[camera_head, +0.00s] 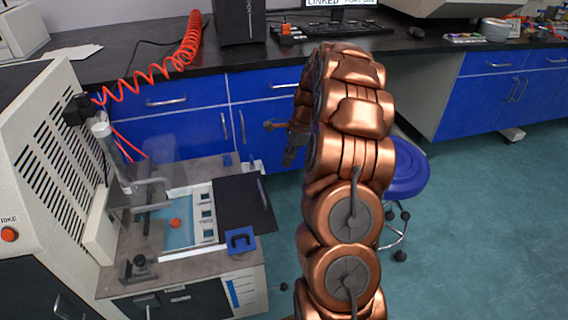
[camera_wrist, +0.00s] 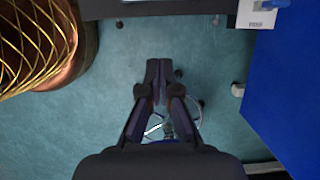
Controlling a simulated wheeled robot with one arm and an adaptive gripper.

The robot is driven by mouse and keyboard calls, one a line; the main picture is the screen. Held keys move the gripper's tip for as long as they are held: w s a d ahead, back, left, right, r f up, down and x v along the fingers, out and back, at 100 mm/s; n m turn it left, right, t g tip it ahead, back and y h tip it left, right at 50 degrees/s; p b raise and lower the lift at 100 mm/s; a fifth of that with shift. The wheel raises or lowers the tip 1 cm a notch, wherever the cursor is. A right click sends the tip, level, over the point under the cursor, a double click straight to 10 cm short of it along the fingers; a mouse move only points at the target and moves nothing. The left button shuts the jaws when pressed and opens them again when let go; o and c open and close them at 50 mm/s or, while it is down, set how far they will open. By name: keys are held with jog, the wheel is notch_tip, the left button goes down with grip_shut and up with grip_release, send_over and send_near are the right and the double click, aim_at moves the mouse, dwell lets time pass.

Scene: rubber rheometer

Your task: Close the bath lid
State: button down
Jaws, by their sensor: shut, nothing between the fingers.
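The bath (camera_head: 178,232) is set in the grey bench top of the machine at the left, with blue liquid, an orange-red round object (camera_head: 175,223) and a pale strip with several square openings. A flat black panel (camera_head: 240,203), which looks like the bath lid, lies to the right of the openings. It has a bar handle (camera_head: 263,193) at its right edge, and the bath is uncovered. My gripper (camera_head: 288,160) is right of and apart from the panel, partly hidden by my arm. In the wrist view my gripper (camera_wrist: 159,66) is shut and empty above the floor.
A metal arm fixture (camera_head: 120,165) stands over the bath's left side. Blue cabinets (camera_head: 185,125) are behind, and a blue stool (camera_head: 405,178) is to the right. Open floor (camera_head: 470,235) lies at the right.

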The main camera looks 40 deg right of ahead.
jog(key=w+a+f+b, duration=0.2)
jog(key=a+f+b, duration=0.1)
jog(key=a+f, duration=0.3)
notch_tip(320, 180, down, 3)
jog(key=shift+w+r, duration=0.15)
jog(key=shift+w, duration=0.1)
